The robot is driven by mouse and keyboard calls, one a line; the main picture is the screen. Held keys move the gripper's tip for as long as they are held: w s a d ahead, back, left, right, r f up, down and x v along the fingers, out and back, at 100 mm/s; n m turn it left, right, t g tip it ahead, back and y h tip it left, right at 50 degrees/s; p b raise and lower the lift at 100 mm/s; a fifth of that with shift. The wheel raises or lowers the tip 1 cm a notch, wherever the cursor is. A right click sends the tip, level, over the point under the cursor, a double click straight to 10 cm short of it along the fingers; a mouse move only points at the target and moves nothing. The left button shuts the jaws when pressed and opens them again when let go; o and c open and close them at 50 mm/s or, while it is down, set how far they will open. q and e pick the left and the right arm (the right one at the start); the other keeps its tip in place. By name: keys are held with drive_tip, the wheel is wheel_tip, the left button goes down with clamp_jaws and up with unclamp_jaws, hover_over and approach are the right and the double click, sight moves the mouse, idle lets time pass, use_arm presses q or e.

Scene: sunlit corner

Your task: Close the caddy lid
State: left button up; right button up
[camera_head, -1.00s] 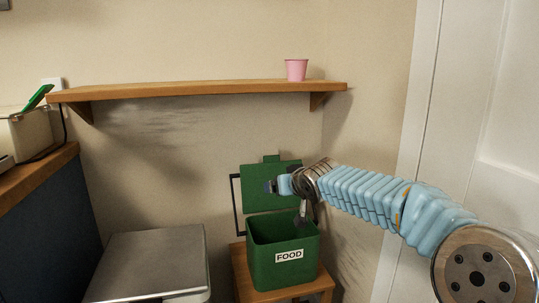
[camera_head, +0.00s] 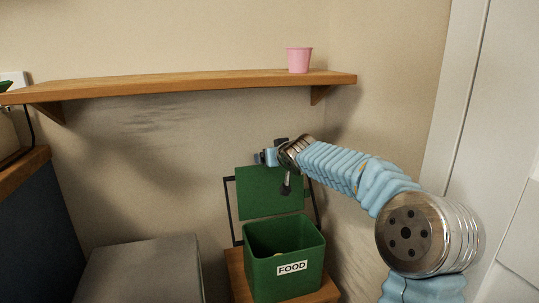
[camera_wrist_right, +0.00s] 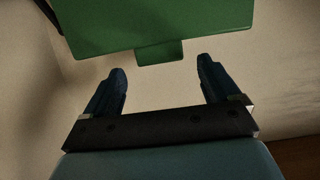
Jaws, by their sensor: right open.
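The green caddy (camera_head: 278,278) with a FOOD label stands on a small wooden stand. Its lid (camera_head: 268,200) is open, standing upright at the back of the box. In the right wrist view the lid (camera_wrist_right: 150,20) fills the top, with its tab (camera_wrist_right: 160,53) pointing toward my fingers. My right gripper (camera_head: 263,157) is at the lid's top edge in the head view. In the wrist view the right gripper (camera_wrist_right: 162,70) is open and empty, its fingers spread either side of the tab. Whether they touch it, I cannot tell. My left gripper is out of view.
A wooden wall shelf (camera_head: 180,84) with a pink cup (camera_head: 299,60) runs above the caddy. A grey-topped box (camera_head: 140,270) stands left of it. The caddy's handle (camera_head: 230,210) stands up around the lid. A white door (camera_head: 480,140) is at right.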

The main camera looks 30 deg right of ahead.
drive_tip(key=shift+p+x, duration=0.4)
drive_tip(key=shift+x, duration=2)
drive_tip(key=shift+c, duration=0.4)
